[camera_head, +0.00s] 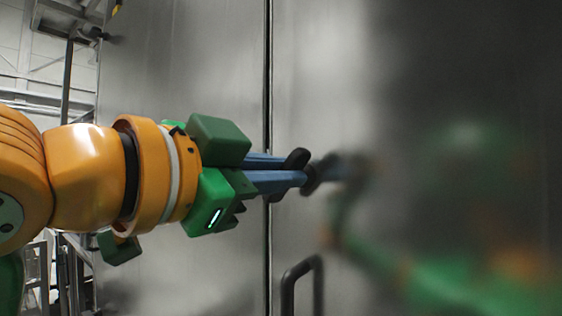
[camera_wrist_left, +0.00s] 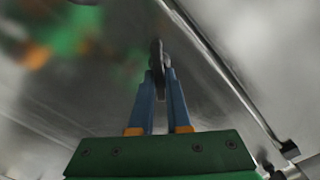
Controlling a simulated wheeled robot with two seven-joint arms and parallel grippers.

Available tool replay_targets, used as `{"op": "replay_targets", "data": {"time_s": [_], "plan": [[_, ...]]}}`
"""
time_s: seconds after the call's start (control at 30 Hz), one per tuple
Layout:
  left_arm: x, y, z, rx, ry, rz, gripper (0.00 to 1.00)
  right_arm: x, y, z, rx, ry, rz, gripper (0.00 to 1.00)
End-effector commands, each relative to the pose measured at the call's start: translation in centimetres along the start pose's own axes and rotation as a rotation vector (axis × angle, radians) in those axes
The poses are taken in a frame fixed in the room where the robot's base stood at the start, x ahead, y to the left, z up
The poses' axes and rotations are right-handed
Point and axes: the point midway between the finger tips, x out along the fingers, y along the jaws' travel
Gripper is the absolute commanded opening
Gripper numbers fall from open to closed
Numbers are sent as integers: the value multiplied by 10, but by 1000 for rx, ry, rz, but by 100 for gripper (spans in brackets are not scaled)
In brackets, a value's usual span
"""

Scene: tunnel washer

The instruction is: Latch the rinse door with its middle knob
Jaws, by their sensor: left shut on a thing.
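The rinse door appears to be the brushed steel panel (camera_head: 340,60) right of a vertical seam (camera_head: 268,90); I cannot tell fully which panel is the door. My left gripper (camera_head: 303,169) reaches in from the left, and its blue fingers are shut on a dark knob (camera_head: 298,158) at the panel. In the left wrist view the knob (camera_wrist_left: 157,50) stands between and beyond the fingertips (camera_wrist_left: 160,73). The fingers partly hide the knob, and I cannot tell whether it is latched. My right gripper is not in view.
A dark bar handle (camera_head: 302,272) stands out from the steel below my left gripper. The shiny panel at right shows blurred green and orange reflections of my arm. Metal framework (camera_head: 66,80) stands at the far left.

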Motion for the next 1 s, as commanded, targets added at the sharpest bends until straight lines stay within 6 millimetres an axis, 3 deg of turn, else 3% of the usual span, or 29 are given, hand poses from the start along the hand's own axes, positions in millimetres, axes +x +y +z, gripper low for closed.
{"op": "replay_targets", "data": {"time_s": [0.6, 1.0], "plan": [[0, 2, -1, 571, 1, -3, 0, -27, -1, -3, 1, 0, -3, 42], [0, 4, 1, 813, 0, -2, 0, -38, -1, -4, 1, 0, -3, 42]]}}
